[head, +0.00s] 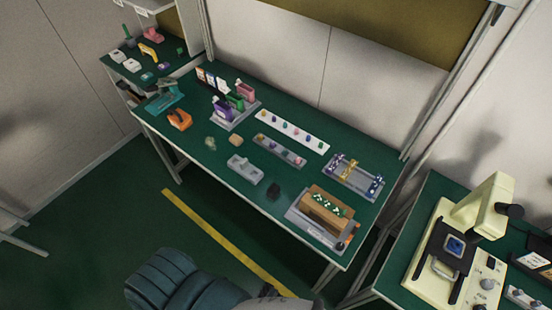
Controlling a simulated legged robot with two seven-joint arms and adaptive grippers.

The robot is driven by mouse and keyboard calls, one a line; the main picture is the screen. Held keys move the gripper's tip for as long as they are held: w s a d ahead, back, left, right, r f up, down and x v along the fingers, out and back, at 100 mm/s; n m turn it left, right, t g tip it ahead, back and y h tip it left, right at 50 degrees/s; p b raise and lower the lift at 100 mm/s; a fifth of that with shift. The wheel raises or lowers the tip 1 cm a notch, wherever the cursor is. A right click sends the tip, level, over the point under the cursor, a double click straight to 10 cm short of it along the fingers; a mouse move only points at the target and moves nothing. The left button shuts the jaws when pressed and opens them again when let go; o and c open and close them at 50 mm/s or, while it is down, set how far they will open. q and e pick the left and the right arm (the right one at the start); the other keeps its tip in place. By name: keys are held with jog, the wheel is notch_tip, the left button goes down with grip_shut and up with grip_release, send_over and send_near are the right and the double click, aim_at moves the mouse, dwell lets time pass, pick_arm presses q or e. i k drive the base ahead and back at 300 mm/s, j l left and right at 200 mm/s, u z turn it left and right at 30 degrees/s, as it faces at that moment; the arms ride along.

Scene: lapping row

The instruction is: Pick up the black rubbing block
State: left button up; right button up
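Neither of my grippers can be made out in the head view.
The tray holds a brown wooden box (326,207). An orange tool (180,120), a white strip (292,131) and a clamp fixture (355,177) share the bench. A cream machine (470,240) stands at right. A ribbed teal shape (180,282) fills the bottom edge.

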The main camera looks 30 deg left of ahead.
aim_at(274, 191)
jog(key=u, duration=1.05)
